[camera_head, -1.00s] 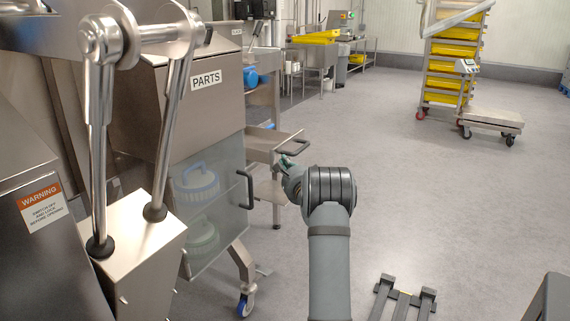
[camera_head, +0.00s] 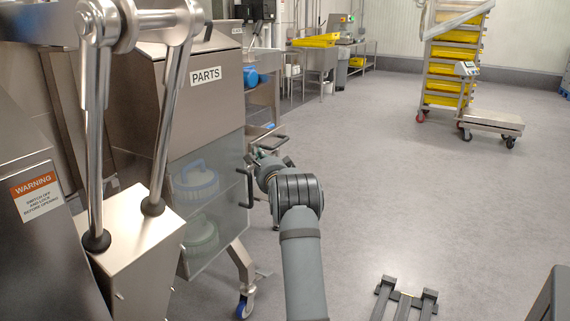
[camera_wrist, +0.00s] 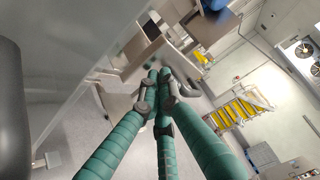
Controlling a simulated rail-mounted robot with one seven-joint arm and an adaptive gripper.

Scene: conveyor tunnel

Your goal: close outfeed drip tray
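The likely outfeed drip tray is a shallow steel tray (camera_head: 263,133) jutting out beyond the PARTS cabinet in the head view. Steel trays or shelves lie past the fingertips there, but which one is the drip tray is unclear.
The PARTS cabinet (camera_head: 190,110) stands left of my gripper, and its clear door's dark handle (camera_head: 247,188) is close by. A steel lever linkage (camera_head: 125,120) is at the left front. A rack of yellow trays (camera_head: 448,70) and a cart (camera_head: 492,120) stand far right. Open floor lies between.

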